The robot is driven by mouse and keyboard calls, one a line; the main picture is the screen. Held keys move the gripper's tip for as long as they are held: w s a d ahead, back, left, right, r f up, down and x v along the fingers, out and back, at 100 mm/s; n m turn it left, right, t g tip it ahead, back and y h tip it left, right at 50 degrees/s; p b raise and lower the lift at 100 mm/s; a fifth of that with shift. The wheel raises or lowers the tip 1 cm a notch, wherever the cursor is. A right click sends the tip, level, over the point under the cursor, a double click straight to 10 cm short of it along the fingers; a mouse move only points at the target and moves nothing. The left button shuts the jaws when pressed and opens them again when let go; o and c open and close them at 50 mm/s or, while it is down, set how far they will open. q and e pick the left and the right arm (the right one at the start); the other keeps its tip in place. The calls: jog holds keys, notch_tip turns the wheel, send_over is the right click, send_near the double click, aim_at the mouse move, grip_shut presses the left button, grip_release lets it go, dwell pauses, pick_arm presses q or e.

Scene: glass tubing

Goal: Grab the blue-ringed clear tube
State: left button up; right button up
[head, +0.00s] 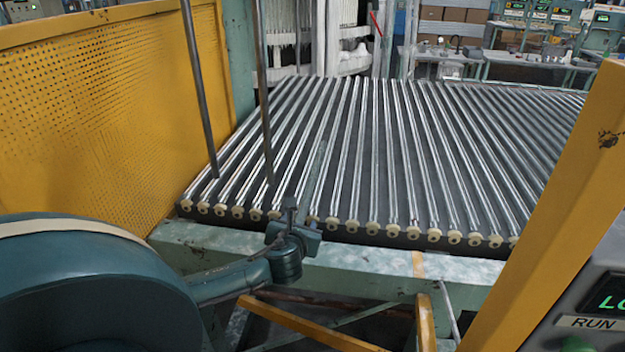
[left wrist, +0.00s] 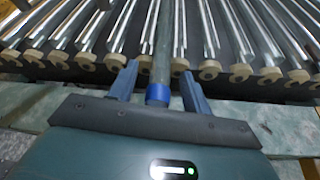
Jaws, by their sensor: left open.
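The clear tube (left wrist: 161,50) with a blue ring (left wrist: 158,93) at its near end shows in the left wrist view, lying lengthwise over the rack of rods. My left gripper (left wrist: 159,70) is open, with one finger on each side of the tube near the ringed end. I see gaps between the fingers and the tube. In the head view the tube (head: 318,172) is a faint greenish length among the rods, and my left gripper (head: 296,228) is at its near end. The ring is hard to make out there. My right gripper is not in view.
Shiny parallel rods with cream end caps (head: 371,228) fill the rack. A pale green beam (head: 370,262) runs along its front. A yellow perforated panel (head: 90,110) stands left, two dark upright poles (head: 198,90) rise nearby, and a yellow post (head: 560,210) stands right.

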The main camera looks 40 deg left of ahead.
pick_arm(q)
jog(key=shift+c, duration=0.6)
grip_shut()
